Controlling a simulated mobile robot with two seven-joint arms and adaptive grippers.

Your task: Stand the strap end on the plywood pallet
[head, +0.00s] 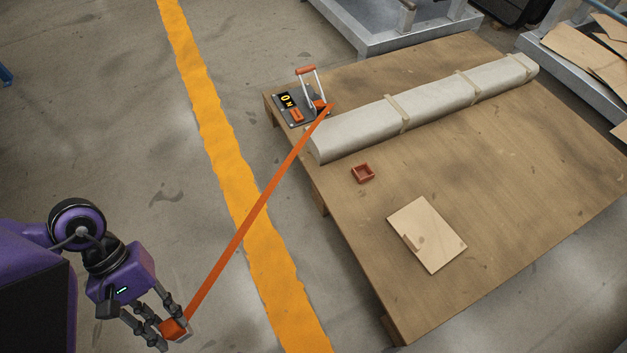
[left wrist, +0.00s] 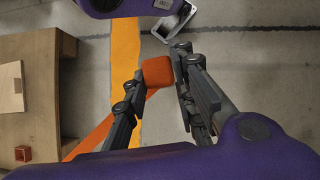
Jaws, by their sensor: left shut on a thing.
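The strap end (head: 173,328) is an orange block at the end of a long orange strap (head: 250,222). My left gripper (head: 168,335) is shut on it, off the pallet, at the lower left in the head view. The block also shows between the fingers in the left wrist view (left wrist: 158,72). The strap runs taut-looking up to a device with a lever and yellow digits (head: 290,104) at the pallet's back left corner. The plywood pallet (head: 510,190) is a wide brown deck at the right. Its edge shows in the left wrist view (left wrist: 45,70). My right gripper is not seen.
A long grey wrapped bar (head: 430,105) lies across the pallet's back. A small red open tray (head: 363,173) and a pale board (head: 427,240) lie in front of it. A yellow floor line (head: 222,150) runs between my gripper and the pallet. The front deck is mostly bare.

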